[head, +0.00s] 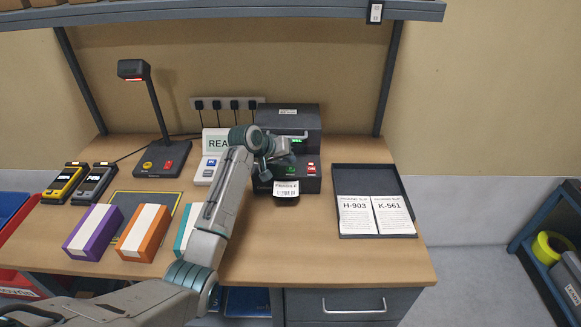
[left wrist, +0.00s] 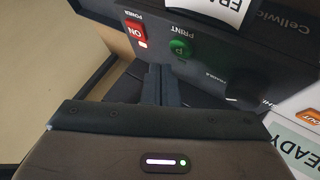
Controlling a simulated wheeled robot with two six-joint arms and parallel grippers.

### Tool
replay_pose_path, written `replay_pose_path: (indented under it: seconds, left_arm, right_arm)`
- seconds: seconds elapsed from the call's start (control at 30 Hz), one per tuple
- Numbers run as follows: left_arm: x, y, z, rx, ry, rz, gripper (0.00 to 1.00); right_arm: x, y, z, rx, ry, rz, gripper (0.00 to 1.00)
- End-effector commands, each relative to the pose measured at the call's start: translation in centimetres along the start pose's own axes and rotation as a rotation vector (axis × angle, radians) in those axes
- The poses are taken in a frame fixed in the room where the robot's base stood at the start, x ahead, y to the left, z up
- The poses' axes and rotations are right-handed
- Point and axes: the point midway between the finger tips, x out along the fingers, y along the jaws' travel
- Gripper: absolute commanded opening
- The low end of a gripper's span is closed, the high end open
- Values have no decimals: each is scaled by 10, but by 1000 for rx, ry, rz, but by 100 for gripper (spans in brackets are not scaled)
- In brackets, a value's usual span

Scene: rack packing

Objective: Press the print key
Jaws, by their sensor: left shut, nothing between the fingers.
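The dark label printer (head: 300,120) stands at the back middle of the bench, with a white printed label (head: 286,188) at its front. In the head view my left arm partly covers the printer's left side. My right gripper is not in view.
A READY display (head: 214,144) stands left of the printer. A dark tray (head: 372,178) with two paper slips lies to the right. Purple (head: 88,240) and orange (head: 140,240) boxes, a scanner lamp (head: 160,160) and two handheld devices are on the left. The front right bench top is clear.

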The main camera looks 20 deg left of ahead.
Motion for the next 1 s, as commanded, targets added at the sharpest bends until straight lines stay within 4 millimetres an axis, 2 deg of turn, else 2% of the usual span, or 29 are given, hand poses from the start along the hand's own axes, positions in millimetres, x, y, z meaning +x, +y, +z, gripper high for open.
replay_pose_path:
  seconds: [0.03,0.1,0.37,1.0]
  left_arm:
    - [-7,6,-6,0,0,0,0]
    - [-13,9,-9,0,0,0,0]
    - [-29,21,-21,0,0,0,0]
    - [-29,21,-21,0,0,0,0]
  right_arm:
    - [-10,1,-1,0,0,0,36]
    - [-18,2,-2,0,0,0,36]
    - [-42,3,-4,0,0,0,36]
    - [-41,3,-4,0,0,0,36]
